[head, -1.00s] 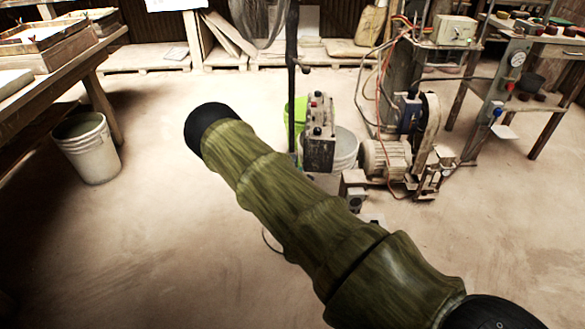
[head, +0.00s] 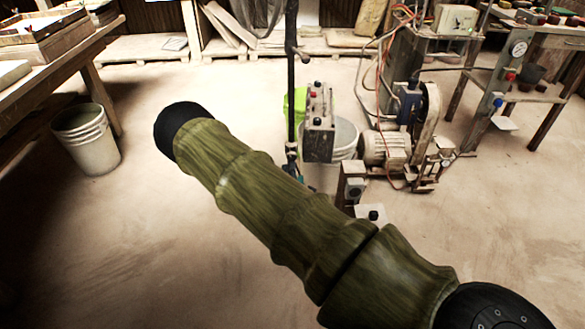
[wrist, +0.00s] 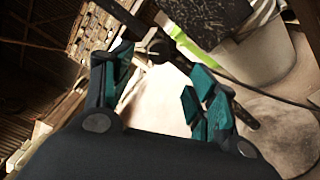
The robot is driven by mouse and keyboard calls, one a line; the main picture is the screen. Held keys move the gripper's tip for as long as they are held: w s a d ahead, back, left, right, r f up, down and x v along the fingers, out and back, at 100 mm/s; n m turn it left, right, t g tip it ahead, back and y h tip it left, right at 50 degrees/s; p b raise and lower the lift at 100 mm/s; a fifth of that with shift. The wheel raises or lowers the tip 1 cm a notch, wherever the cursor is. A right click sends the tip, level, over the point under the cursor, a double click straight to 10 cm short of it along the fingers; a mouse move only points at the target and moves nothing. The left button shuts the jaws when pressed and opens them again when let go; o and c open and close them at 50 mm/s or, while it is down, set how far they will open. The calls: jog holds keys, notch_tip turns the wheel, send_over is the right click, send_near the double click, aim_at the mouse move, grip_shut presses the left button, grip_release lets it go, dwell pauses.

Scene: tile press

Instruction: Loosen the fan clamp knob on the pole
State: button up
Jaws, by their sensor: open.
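The fan (head: 262,10) is cut off by the top edge of the head view. Its dark pole (head: 291,85) stands upright left of a control box. A small knob-like part (head: 302,54) sticks out to the right from the pole. A bit of my gripper's teal finger (head: 298,173) shows low beside the pole. In the wrist view my gripper (wrist: 160,90) is open, with nothing between its teal fingertips. A dark rod-like part (wrist: 154,45) lies beyond them; I cannot tell whether it is the knob.
A motor machine (head: 385,148) is farther right. Another bucket (head: 86,140) stands by the left table (head: 75,45).

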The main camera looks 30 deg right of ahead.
jog(key=shift+v, duration=0.9)
jog(key=s+a+f+m+g+y, duration=0.2)
jog(key=s+f+m+g, duration=0.2)
jog(key=s+f, duration=0.4)
jog(key=s+a+f+m+g+y, duration=0.25)
jog(key=s+f+m, duration=0.2)
jog(key=s, duration=0.55)
jog(key=s+a+f+m+g+y, duration=0.1)
jog(key=s+a+m+g+y, duration=0.25)
jog(key=s+a, duration=0.7)
jog(key=s+a+m+g+y, duration=0.2)
jog(key=s+a+m+g, duration=0.4)
jog(key=s, duration=0.7)
notch_tip(320, 180, up, 22)
jog(key=a+n+p, duration=0.1)
jog(key=p, duration=2.1)
jog(key=shift+s+n+t, duration=0.3)
jog(key=shift+s+t, duration=0.05)
jog(key=shift+t, duration=0.05)
